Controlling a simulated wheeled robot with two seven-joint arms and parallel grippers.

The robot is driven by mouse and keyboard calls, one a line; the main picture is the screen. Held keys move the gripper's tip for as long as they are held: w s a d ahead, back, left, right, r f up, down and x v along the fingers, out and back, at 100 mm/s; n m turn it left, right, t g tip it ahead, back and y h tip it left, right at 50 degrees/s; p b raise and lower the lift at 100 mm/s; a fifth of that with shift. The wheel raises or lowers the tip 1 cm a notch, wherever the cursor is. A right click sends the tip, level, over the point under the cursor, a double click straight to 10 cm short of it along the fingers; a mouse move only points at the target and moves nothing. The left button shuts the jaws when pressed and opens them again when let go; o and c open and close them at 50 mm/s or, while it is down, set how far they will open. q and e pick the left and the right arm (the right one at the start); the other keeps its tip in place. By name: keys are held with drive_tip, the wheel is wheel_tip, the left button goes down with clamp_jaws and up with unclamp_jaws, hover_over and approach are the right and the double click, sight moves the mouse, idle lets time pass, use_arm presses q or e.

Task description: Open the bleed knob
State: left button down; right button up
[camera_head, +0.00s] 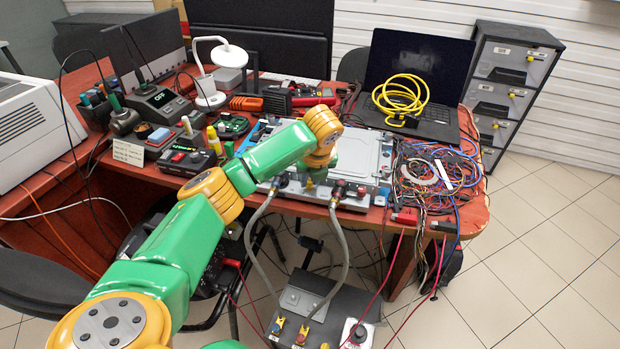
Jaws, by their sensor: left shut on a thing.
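My left arm, green and yellow, reaches across the table from the lower left. Its gripper (314,177) points down at the front edge of the silver cooling unit (360,153), between the two hose connections. The gripper is shut on a small part there, which appears to be the bleed knob. The knob is mostly hidden by the fingers and wrist, so its turn angle cannot be told. Two grey hoses (343,245) run from the unit's front down to a grey box (322,308) on the floor. My right gripper is not in view.
A tangle of coloured wires (432,172) lies right of the unit. A laptop (417,75) with a coiled yellow cable (400,95) stands behind. A white lamp (220,60) and several tools fill the table's left and back. Red leads hang off the front edge.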

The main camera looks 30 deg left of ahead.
use_arm(q)
drive_tip(key=shift+r, duration=0.1)
idle(0.5)
drive_tip(key=c, duration=0.9)
unclamp_jaws()
drive_tip(key=shift+o, duration=0.9)
drive_tip(key=shift+s+a, duration=0.1)
drive_tip(key=shift+a, duration=0.05)
